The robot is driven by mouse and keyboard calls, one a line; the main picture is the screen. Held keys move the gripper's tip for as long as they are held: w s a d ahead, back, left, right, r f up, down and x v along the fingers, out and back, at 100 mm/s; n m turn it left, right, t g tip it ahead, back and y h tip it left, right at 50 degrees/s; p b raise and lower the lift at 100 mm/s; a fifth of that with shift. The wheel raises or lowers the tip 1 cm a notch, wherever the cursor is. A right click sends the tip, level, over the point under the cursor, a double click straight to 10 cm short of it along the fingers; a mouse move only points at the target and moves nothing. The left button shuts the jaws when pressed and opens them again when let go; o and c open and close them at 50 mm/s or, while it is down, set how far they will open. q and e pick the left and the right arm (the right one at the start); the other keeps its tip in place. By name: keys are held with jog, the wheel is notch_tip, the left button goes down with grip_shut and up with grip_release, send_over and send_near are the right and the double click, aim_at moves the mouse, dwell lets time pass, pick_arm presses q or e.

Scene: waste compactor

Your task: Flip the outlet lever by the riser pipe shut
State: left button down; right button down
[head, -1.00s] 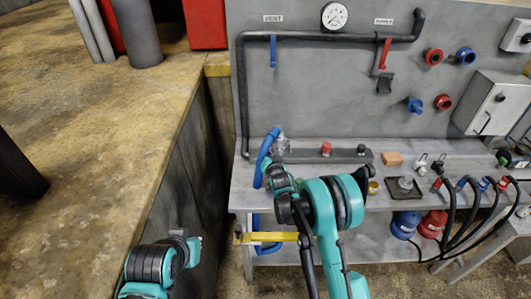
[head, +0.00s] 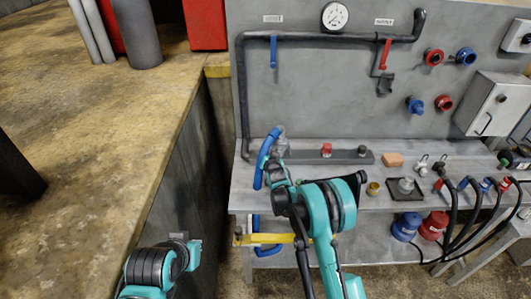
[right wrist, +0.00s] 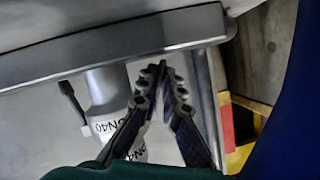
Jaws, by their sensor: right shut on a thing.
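A red lever (head: 386,54) hangs under the right-hand label, beside the grey pipe (head: 419,24); a blue lever (head: 273,51) hangs under the left-hand label. My right arm reaches over the bench's front edge, and its wrist hides the jaws in the head view. In the right wrist view my right gripper (right wrist: 164,72) has its fingertips brought together in front of a pale pipe marked DN40 (right wrist: 106,103). What is between the tips is hidden. A dark stick (right wrist: 71,96) stands left of that pipe, apart from the fingers. My left arm shows at bottom left without visible jaws.
A grey metal rail (right wrist: 105,47) crosses above the fingers. A blue curved piece (head: 262,158) is beside my right wrist. A rail with a red knob (head: 326,149), an orange block (head: 393,160) and a dark tray (head: 393,194) are on the bench. A yellow bar (head: 266,239) is lower down.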

jog(key=shift+d+f+n+h+b, duration=0.25)
jog(key=shift+n+h+b, duration=0.15)
jog(key=shift+n, duration=0.2)
jog(key=shift+d+r+n+h, duration=0.1)
jog(key=shift+d+n+h, duration=0.1)
jog(key=shift+n+h, duration=0.1)
jog(key=c, duration=2)
grip_release()
jog(key=v, duration=1.2)
jog(key=shift+r, duration=0.1)
jog(key=shift+d, duration=0.1)
